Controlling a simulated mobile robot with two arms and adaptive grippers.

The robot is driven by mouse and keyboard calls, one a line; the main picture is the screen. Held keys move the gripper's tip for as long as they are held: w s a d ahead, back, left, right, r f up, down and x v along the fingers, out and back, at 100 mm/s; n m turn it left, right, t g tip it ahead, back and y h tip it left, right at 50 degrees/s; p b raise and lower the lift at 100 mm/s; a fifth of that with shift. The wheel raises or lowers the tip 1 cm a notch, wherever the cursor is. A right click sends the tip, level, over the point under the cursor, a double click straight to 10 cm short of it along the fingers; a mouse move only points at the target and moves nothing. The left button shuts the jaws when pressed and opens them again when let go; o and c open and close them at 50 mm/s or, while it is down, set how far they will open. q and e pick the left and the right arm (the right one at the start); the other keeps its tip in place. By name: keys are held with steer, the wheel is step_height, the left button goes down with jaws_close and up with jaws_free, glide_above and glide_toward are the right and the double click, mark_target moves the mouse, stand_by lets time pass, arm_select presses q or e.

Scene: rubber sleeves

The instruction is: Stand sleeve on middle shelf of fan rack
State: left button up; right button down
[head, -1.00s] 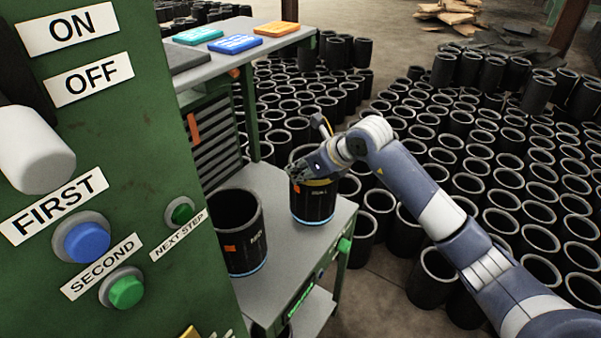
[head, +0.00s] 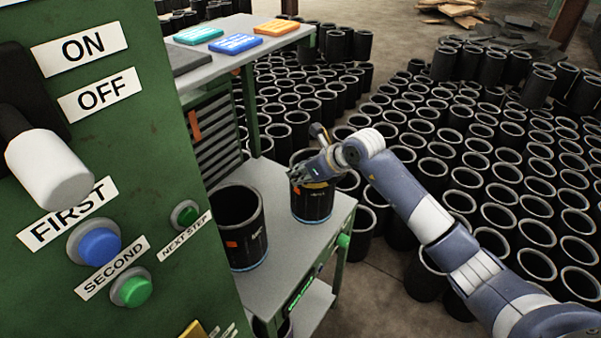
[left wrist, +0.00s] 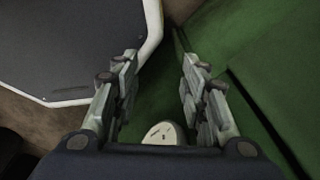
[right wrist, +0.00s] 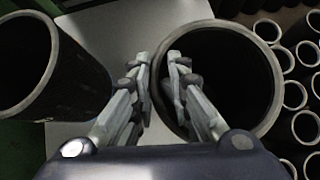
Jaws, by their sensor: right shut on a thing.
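The black rubber sleeve (head: 312,206), with a blue ring at its foot, is upright at the middle shelf (head: 285,225) of the green-framed rack, near its right edge. It seems to rest on the shelf; its far side is hidden. My right gripper (head: 300,176) is at its top rim. In the right wrist view the fingers (right wrist: 158,75) are shut on the wall of the sleeve (right wrist: 262,95), one inside and one outside. My left gripper (left wrist: 157,88) is open and empty in the left wrist view; it is out of the head view.
A second sleeve (head: 240,228) with an orange tag stands left of the held one. The green control panel (head: 150,110) with buttons and a lever blocks the left. Coloured trays (head: 235,44) lie on the top shelf. Many sleeves (head: 500,185) cover the floor behind and right.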

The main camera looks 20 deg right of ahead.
steer(key=shift+r, duration=0.1)
steer(key=c, duration=1.9)
jaws_free()
steer(key=shift+f, duration=0.2)
steer(key=o, duration=0.4)
steer(key=shift+s, duration=0.1)
steer(key=shift+r, duration=0.1)
steer(key=b+v, duration=0.2)
steer(key=v, duration=1)
steer(key=shift+r, duration=0.1)
